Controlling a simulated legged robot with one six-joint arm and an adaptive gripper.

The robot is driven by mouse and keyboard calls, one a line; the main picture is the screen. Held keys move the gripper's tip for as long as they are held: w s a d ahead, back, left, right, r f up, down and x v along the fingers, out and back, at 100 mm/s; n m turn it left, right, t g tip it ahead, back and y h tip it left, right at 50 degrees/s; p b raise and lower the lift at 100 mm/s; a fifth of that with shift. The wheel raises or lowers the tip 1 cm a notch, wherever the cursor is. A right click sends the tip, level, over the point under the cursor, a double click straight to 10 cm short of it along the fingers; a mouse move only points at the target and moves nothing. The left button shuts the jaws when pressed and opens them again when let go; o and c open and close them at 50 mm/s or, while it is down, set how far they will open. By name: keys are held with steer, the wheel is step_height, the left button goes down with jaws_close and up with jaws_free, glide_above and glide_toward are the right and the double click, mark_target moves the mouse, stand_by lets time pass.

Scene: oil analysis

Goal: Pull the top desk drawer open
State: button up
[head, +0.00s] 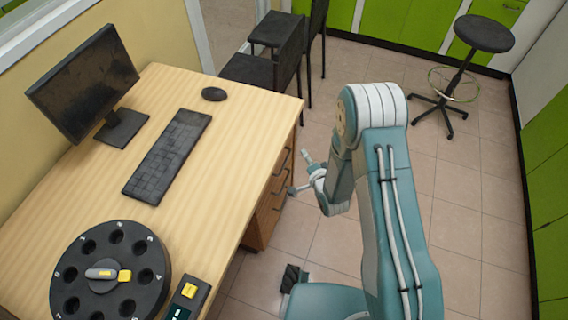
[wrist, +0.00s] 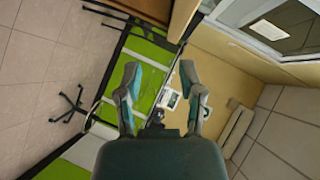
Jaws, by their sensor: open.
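The wooden desk (head: 225,120) has a stack of brown drawers with dark bar handles in its right side. The top drawer (head: 286,157) is the uppermost front, just under the desktop; it looks shut. My gripper (head: 299,173) is beside the drawer fronts, to their right in the head view, its fingers spread toward the desk. Whether it touches a handle cannot be told. In the wrist view my gripper (wrist: 160,68) shows both fingers wide apart with nothing between them. No drawer handle can be made out there.
A monitor (head: 85,80), keyboard (head: 168,155), mouse (head: 214,94) and black round carousel (head: 75,285) stand on the desk. Black chairs (head: 285,60) are beyond the desk. A stool (head: 483,33) stands far right. The tiled floor (head: 465,205) right of my arm is clear.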

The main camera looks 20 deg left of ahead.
mark_target(284, 164)
steer(key=s+a+f+m+y, duration=0.1)
steer(key=s+f+m+y, duration=0.1)
steer(key=s+f, duration=0.5)
steer(key=x, duration=1.1)
steer(key=shift+w+a, duration=0.1)
steer(key=shift+a, duration=0.05)
jaws_close()
